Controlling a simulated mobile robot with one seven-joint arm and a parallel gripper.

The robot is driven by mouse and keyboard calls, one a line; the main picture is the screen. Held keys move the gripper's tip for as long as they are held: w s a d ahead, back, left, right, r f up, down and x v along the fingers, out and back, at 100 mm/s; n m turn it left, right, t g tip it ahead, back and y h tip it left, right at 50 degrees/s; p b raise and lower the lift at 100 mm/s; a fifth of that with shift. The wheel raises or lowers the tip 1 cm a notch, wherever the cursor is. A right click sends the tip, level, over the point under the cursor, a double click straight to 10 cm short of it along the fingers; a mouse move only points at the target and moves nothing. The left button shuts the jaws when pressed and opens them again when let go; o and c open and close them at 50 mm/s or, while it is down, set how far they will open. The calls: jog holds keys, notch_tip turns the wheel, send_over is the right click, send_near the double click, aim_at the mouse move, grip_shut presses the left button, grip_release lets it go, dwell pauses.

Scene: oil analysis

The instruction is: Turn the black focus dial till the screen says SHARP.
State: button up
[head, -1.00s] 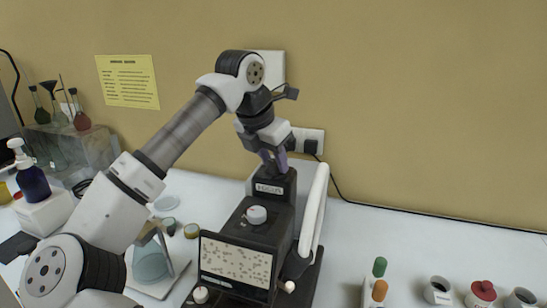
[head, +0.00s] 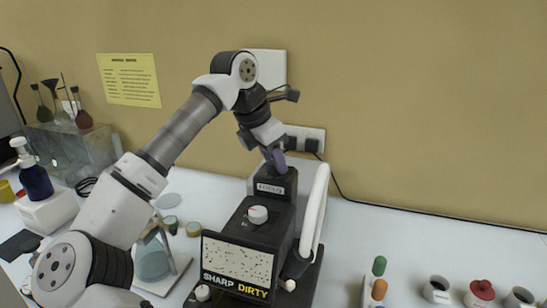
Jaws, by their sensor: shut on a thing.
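A black microscope-like device (head: 236,228) stands on the white bench, with a screen (head: 235,265) on its front. The screen shows dark specks on a pale field, with the words SHARP in white and DIRTY in yellow below. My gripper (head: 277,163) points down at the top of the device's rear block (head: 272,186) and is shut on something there. The black focus dial is hidden or too small to make out at the fingertips. A white knob (head: 257,214) with a red mark sits on the device's top.
A pale curved arm (head: 315,212) rises close on the device's right side. Vials with green (head: 379,265) and orange (head: 379,289) caps and several small cups stand at right. A blue pump bottle (head: 34,176) and a flask (head: 152,260) are at left.

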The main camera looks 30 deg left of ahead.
jog(key=o, duration=1)
jog(key=b+v, duration=0.1)
jog(key=v, duration=1.3)
jog(key=shift+b, duration=0.35)
jog(key=shift+s+f, duration=0.1)
jog(key=shift+f, duration=0.1)
